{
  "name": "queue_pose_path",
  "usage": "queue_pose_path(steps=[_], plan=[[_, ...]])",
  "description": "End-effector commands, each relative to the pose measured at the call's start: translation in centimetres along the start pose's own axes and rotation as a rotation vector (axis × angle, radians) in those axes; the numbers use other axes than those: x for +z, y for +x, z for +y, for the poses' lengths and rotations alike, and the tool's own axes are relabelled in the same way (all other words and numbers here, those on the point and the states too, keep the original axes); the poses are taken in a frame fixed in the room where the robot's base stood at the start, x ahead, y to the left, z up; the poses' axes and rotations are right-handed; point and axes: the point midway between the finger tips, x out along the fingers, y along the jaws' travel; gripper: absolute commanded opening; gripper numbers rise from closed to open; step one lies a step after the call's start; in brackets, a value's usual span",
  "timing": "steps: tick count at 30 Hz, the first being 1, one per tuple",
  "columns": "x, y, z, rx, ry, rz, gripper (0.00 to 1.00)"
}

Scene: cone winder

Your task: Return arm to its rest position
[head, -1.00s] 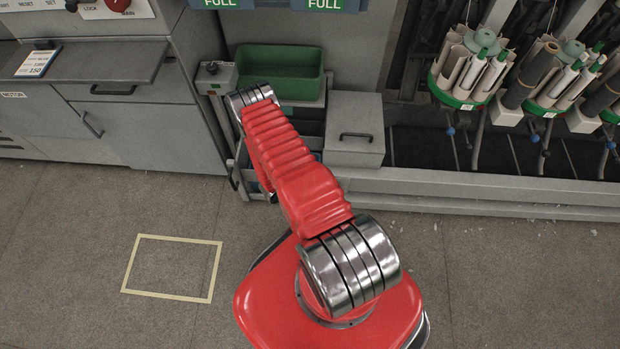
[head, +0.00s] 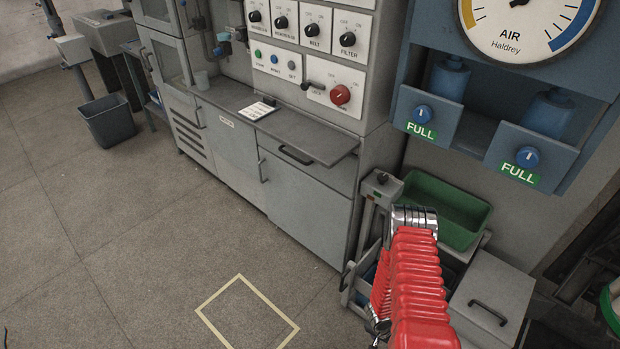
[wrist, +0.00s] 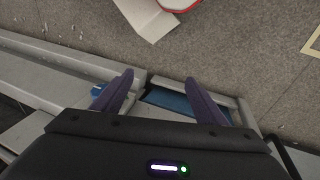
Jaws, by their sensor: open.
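My gripper (wrist: 160,88) shows in the wrist view as two dark purple fingers spread wide apart, with nothing between them. It points down over a grey frame and a blue bin (wrist: 172,101), with the floor beyond. In the head view my red sleeved arm rises at the lower right and bends at a metal elbow joint. A second red sleeved part comes down on the left of it. The fingers cannot be made out in the head view.
A trolley with a green bin (head: 445,208) and a grey lidded box (head: 493,300) stand close to my arm. Grey cabinets (head: 300,200) line the wall. A yellow floor outline (head: 247,312) is empty. The floor at left is open, with a dark waste bin (head: 108,121) at the back.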

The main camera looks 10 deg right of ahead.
Motion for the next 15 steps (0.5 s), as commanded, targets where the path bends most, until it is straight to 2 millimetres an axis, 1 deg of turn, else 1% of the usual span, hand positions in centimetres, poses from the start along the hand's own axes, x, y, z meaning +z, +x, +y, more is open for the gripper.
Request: queue_pose_path(steps=[1, 5, 9, 14, 15], plan=[[-0.2, -1.1, -0.8, -0.031, -0.004, -0.013, 0.66], [-0.5, -3.9, -2.8, -0.110, -0.017, -0.055, 0.66], [-0.9, -7.8, -4.9, -0.190, -0.041, -0.097, 0.66], [-1.4, -12.5, -6.6, -0.263, -0.075, -0.137, 0.66], [-1.5, -13.7, -7.0, -0.279, -0.085, -0.146, 0.66]])
